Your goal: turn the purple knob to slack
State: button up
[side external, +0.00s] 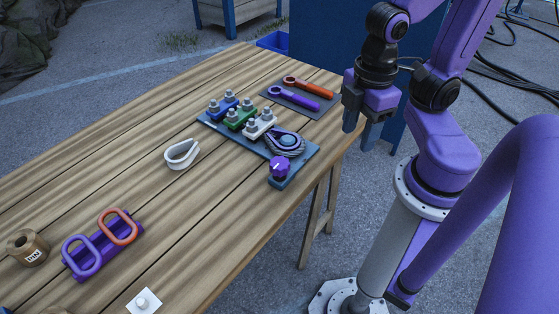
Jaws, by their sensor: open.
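The purple knob (279,168) sits at the near right end of a blue-grey base plate (304,166) on the wooden table. A light mark shows on the knob's face; I cannot read what setting it points to. Behind the knob on the same plate is a dark round reel-like part (286,142) with a blue centre. My gripper (362,128) is open and empty, pointing down beyond the table's right edge, to the right of the knob and apart from it.
Blue, green and white clamps (240,117) with bolts stand on the plate. Two wrenches (304,92) lie on a dark mat behind. A white thimble (182,154), a purple holder with rings (104,246) and a tape roll (27,247) are to the left. The table's middle is mostly clear.

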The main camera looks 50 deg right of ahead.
jog(key=o, duration=0.3)
jog(key=shift+w, duration=0.1)
jog(key=shift+o, duration=0.2)
jog(key=r+m+g+y, duration=0.2)
jog(key=m+y, duration=0.2)
jog(key=m, duration=2.2)
send_over(279, 163)
jog(key=w+d, duration=0.3)
jog(key=d, duration=0.4)
jog(key=x, duration=1.7)
jog(key=shift+s, duration=0.15)
jog(key=c, duration=1)
